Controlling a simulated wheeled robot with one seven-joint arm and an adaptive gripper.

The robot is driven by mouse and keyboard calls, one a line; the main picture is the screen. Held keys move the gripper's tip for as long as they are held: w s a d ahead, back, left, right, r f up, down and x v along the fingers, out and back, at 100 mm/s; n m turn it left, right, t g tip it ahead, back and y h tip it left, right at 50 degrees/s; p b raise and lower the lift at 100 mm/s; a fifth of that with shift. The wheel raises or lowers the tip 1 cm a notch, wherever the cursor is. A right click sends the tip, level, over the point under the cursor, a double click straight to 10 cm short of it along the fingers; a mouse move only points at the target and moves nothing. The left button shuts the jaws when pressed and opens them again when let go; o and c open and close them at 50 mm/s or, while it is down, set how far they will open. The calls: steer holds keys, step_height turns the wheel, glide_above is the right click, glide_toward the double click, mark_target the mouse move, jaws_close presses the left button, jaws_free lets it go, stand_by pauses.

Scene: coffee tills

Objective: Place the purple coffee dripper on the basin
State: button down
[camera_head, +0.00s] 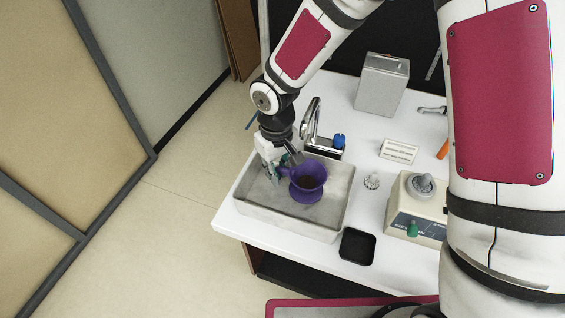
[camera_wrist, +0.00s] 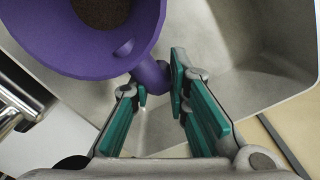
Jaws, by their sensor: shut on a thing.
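The purple coffee dripper (camera_head: 309,178) shows over the inside of the grey metal basin (camera_head: 292,226). It is roughly upright, with its wide cone up and its round base below. I cannot tell whether its base touches the basin floor. My gripper (camera_head: 284,170) is at its left, with fingers closed around its handle. In the wrist view, the dripper (camera_wrist: 80,55) is at the upper left, with dark contents in its cone. The gripper fingertips (camera_wrist: 158,84) hold its handle there. The basin's wall (camera_wrist: 277,52) is at the right.
A faucet (camera_head: 312,112) stands at the basin's back edge, beside a black holder with a blue item (camera_head: 339,141). To the right are a black tray (camera_head: 357,246), a beige machine (camera_head: 408,205), a white rack (camera_head: 399,151) and a grey box (camera_head: 382,85).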

steer(key=shift+w+f, duration=0.1)
steer(key=shift+f, duration=0.1)
steer(key=shift+f+b, duration=0.6)
steer(key=shift+f, duration=0.05)
steer(key=c, duration=1.5)
jaws_free()
steer(key=shift+f, duration=0.1)
steer(key=shift+c, duration=0.2)
step_height(320, 180, up, 12)
steer(key=shift+r+p, duration=0.15)
steer(key=shift+p, duration=0.35)
